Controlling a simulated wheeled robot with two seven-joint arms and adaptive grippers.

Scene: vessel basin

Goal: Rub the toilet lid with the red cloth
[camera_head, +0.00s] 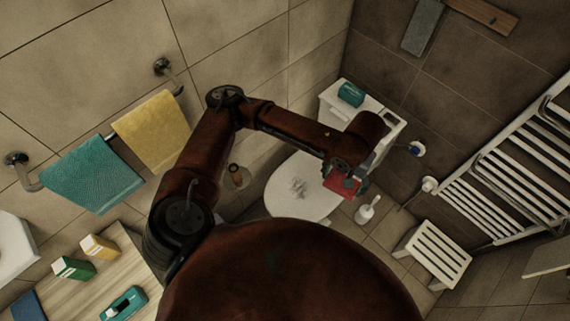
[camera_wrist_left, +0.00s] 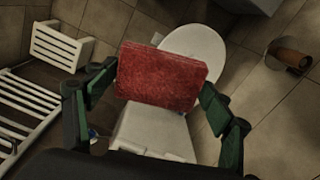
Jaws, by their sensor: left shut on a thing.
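The toilet lid (camera_head: 284,201) is white and closed, with a grey smudged patch (camera_head: 298,187) near its middle. My left gripper (camera_head: 346,178) is shut on the red cloth (camera_head: 341,185), over the right side of the lid in the head view. In the left wrist view the red cloth (camera_wrist_left: 160,77) is a thick block between the green fingers of the left gripper. It hides part of the lid (camera_wrist_left: 197,45) there. I cannot tell whether the cloth touches the lid. My right gripper is not in view.
The cistern (camera_head: 337,103) carries a teal box (camera_head: 350,94) behind the lid. A toilet brush (camera_head: 367,210), a white stool (camera_head: 436,254) and a towel radiator (camera_head: 500,196) stand to the right. A paper roll holder (camera_head: 236,176) is to the left.

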